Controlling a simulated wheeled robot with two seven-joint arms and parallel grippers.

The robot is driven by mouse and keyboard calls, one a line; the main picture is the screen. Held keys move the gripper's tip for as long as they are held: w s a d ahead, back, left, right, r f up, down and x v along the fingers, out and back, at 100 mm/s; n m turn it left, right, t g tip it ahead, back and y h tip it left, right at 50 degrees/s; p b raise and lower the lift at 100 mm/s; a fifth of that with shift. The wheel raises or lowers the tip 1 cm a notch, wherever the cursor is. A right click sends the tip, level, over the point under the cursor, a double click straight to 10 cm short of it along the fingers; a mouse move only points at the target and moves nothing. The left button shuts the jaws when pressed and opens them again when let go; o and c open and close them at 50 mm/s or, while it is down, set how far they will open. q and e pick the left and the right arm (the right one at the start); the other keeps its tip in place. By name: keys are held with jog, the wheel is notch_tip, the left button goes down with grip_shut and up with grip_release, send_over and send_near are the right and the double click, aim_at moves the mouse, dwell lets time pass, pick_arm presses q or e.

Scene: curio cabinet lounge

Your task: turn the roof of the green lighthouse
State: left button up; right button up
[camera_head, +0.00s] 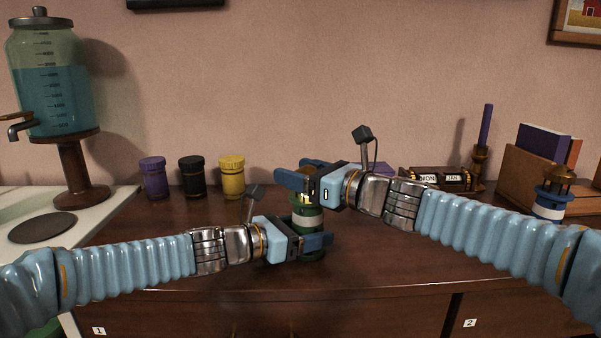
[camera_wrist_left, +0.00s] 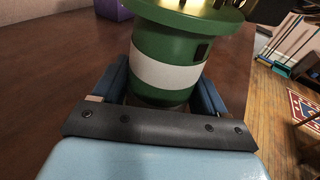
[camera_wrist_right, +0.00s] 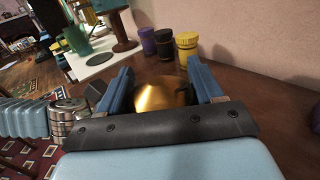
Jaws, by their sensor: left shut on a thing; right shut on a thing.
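The green lighthouse (camera_head: 307,218) stands upright on the cabinet top, green with a white band. It also shows in the left wrist view (camera_wrist_left: 172,69). My left gripper (camera_head: 312,247) is shut on its lower body, a finger on each side. My right gripper (camera_head: 305,177) is above, shut on the lighthouse's golden roof; the roof (camera_wrist_right: 160,95) shows between the fingers in the right wrist view. In the head view the roof is mostly hidden by the right gripper.
Purple (camera_head: 153,178), black (camera_head: 192,177) and yellow (camera_head: 231,178) jars stand behind to the left. A blue lighthouse (camera_head: 549,203) stands at the right. A calendar block holder (camera_head: 438,180) and candlestick (camera_head: 481,158) stand behind my right arm. A drink dispenser (camera_head: 52,85) is at the far left.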

jog(key=shift+d+r+m+t+h, duration=0.1)
jog(key=shift+m+t+h, duration=0.7)
jog(key=shift+t, duration=0.2)
jog(key=shift+w+m+h, duration=0.1)
jog(key=shift+m+h, duration=0.2)
jog(key=shift+h, duration=0.2)
jog(key=shift+d+t, duration=0.1)
jog(key=shift+t, duration=0.2)
jog(key=o, duration=1)
jog(key=v, duration=1.2)
